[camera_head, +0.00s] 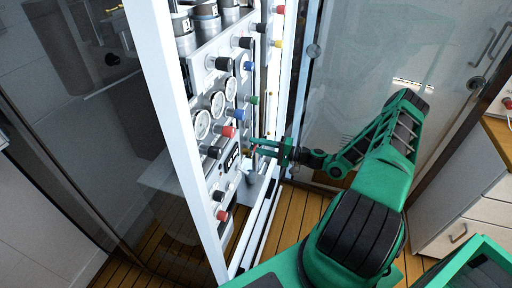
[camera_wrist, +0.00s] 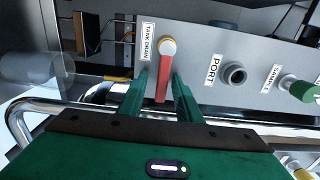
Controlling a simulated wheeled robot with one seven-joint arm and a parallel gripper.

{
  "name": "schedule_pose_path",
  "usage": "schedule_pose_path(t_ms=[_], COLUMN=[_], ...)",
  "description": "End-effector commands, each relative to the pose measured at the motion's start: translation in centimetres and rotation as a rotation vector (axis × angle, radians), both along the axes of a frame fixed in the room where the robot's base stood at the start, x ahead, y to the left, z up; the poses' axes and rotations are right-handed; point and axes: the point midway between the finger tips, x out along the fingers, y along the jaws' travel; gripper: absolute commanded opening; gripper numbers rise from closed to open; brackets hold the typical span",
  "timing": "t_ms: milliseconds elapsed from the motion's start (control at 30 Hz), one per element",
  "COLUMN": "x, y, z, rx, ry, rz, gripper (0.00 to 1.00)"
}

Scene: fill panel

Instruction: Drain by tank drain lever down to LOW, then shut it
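The tank drain lever (camera_wrist: 163,80) is a red handle on an orange and white pivot. It points down in the wrist view, beside the label TANK DRAIN (camera_wrist: 148,45). My gripper (camera_wrist: 160,78) has its two green fingers on either side of the handle, with narrow gaps showing, so it looks open around the lever. In the head view my gripper (camera_head: 268,148) reaches the lower right side of the panel (camera_head: 225,160). I cannot make out a LOW mark or liquid level in either view.
A grey port (camera_wrist: 234,73) and a green sample knob (camera_wrist: 303,90) sit right of the lever. A chrome rail (camera_wrist: 60,105) runs below the panel. Several round gauges (camera_head: 202,124) and coloured knobs crowd the panel. A glass door (camera_head: 350,75) stands open at the right.

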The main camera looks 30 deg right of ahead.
Motion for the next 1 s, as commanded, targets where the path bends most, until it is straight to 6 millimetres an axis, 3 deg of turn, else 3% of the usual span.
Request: schedule_pose_path(t_ms=[167, 600, 1000], x=[-1.0, -6.6, -7.9], y=[-1.0, -6.3, -7.4], z=[0.0, -0.1, -0.1], rx=[-0.001, -0.001, -0.001], ry=[0.001, 0.002, 0.002], rz=[-0.001, -0.003, -0.001], gripper=[0.31, 0.31, 0.31])
